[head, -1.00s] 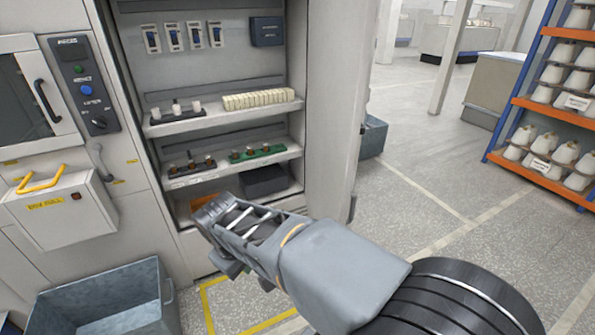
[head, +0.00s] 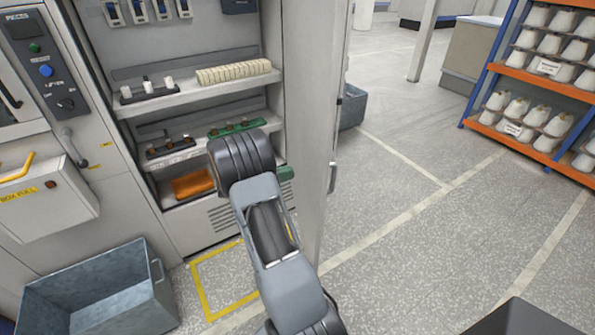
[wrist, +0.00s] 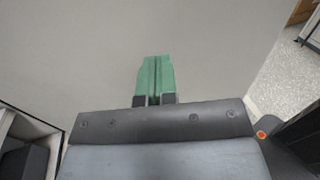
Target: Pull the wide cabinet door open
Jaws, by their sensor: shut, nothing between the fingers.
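The wide cabinet door (head: 308,110) stands swung out from the right side of the open cabinet (head: 180,60). Its inner face is toward the shelves, and a handle (head: 333,178) shows along its far outer edge. My gripper (head: 286,173) is at the inner side of the door, low down near the cabinet opening, partly hidden by my wrist. In the wrist view its green fingers (wrist: 155,80) are together and empty, in front of a plain grey panel (wrist: 150,40) that looks like the door's inner face. I cannot tell whether they touch it.
Shelves (head: 195,95) hold bobbins and small racks; an orange item (head: 193,185) lies at the bottom. A grey bin (head: 100,290) stands at front left, another bin (head: 352,108) behind the door. An orange rack (head: 540,75) stands at right. The floor (head: 430,210) right of the door is clear.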

